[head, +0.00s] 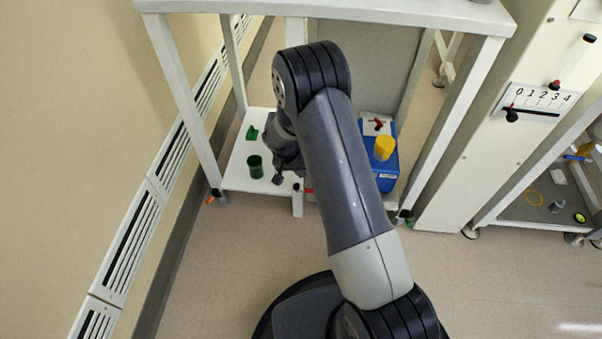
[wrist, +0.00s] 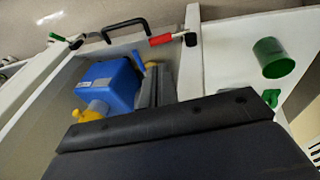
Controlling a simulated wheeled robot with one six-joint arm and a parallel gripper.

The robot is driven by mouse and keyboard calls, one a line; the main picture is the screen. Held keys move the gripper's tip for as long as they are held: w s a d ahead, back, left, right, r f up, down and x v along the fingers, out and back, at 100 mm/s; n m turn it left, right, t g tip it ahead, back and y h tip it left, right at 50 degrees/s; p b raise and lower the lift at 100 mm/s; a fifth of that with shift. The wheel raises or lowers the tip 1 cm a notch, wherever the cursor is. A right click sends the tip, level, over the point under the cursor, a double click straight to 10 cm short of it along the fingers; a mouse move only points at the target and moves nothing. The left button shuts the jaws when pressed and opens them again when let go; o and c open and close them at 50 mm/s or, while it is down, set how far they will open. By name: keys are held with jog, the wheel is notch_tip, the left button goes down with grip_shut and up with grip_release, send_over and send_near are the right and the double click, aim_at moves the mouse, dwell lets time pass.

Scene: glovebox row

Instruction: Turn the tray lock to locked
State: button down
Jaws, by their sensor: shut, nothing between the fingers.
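My gripper (head: 284,172) is over the lower shelf, left of the blue container, partly hidden behind my forearm. In the wrist view my gripper (wrist: 155,82) shows dark fingers shut together with nothing held. A red bar with a dark end (wrist: 164,39) sits at the shelf's front edge, beside a black U-shaped handle (wrist: 118,32). The red bar is apart from the fingertips in the picture. I cannot tell whether this red bar is the tray lock, nor which setting it is in. In the head view a little of the red (head: 309,190) shows beside my forearm.
A blue container (head: 389,172) with a yellow cap (head: 384,148) stands right of my forearm. A green cup (head: 255,166) and a small green piece (head: 252,132) are on the left of the shelf. White posts and the upper shelf (head: 410,12) frame the space.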

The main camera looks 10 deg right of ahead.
aim_at(309, 192)
jog(key=b+x, duration=0.3)
jog(key=x, duration=0.8)
jog(key=shift+f, duration=0.1)
jog(key=shift+s+d, duration=0.1)
jog(key=shift+d, duration=0.05)
jog(key=shift+d+f+y+b, duration=0.3)
jog(key=shift+f+y+b, duration=0.2)
jog(key=shift+y, duration=0.2)
jog(key=shift+s+d+f+b, duration=0.2)
jog(key=shift+d+f+b, duration=0.2)
jog(key=shift+f, duration=0.25)
jog(key=shift+d+f+t+y, duration=0.2)
jog(key=shift+f+t+y, duration=0.25)
jog(key=shift+y, duration=0.35)
jog(key=shift+s+f+b, duration=0.1)
jog(key=shift+f+b, duration=1.5)
jog(key=shift+f, duration=0.25)
